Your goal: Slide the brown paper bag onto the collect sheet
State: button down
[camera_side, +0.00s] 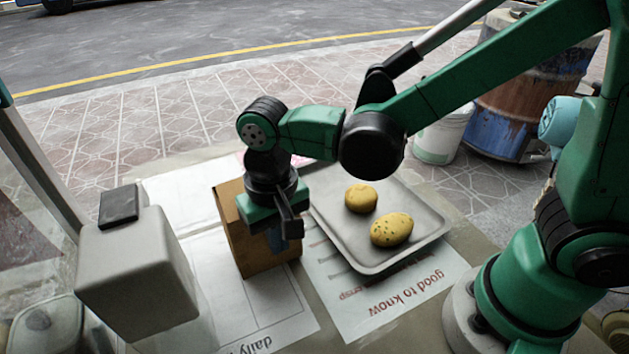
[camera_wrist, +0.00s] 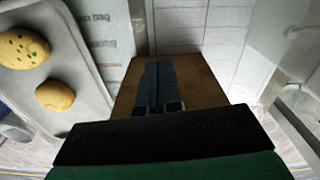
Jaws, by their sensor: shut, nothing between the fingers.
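The brown paper bag (camera_side: 262,258) stands upright on the printed sheets, left of the metal tray in the side view. In the wrist view, the bag (camera_wrist: 208,82) appears behind my fingers. My gripper (camera_side: 278,241) is shut and empty, pointing down close against the bag. I cannot tell whether the fingers touch it. The fingers also show in the wrist view (camera_wrist: 158,85). A white sheet marked "daily" (camera_side: 265,315) lies partly under or beside the bag. A "good to know" sheet (camera_side: 385,305) lies to its right. No label reading "collect" is legible, so I cannot single out that sheet.
The metal tray (camera_side: 440,238) holds a round yellow bun (camera_side: 361,198) and a speckled one (camera_side: 391,230), close right of the bag. A grey box (camera_side: 140,275) stands at the left. A white bucket (camera_side: 440,135) and rusty barrel (camera_side: 525,90) stand behind. The left-hand paper (camera_side: 185,200) is clear.

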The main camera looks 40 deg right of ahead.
jog(key=shift+w, duration=0.25)
jog(key=w+d, duration=0.1)
jog(key=w, duration=0.8)
jog(key=w+d, duration=0.1)
jog(key=w, duration=0.3)
jog(key=shift+w+d, duration=0.35)
jog(key=s, duration=0.4)
jog(key=shift+a, duration=0.4)
notch_tip(320, 180, up, 10)
jog(key=s+d+f+n+t, duration=0.2)
jog(key=s+d+t, duration=0.5)
jog(key=s+d, duration=0.4)
jog(key=shift+d+f, duration=0.35)
jog(key=shift+d, duration=0.35)
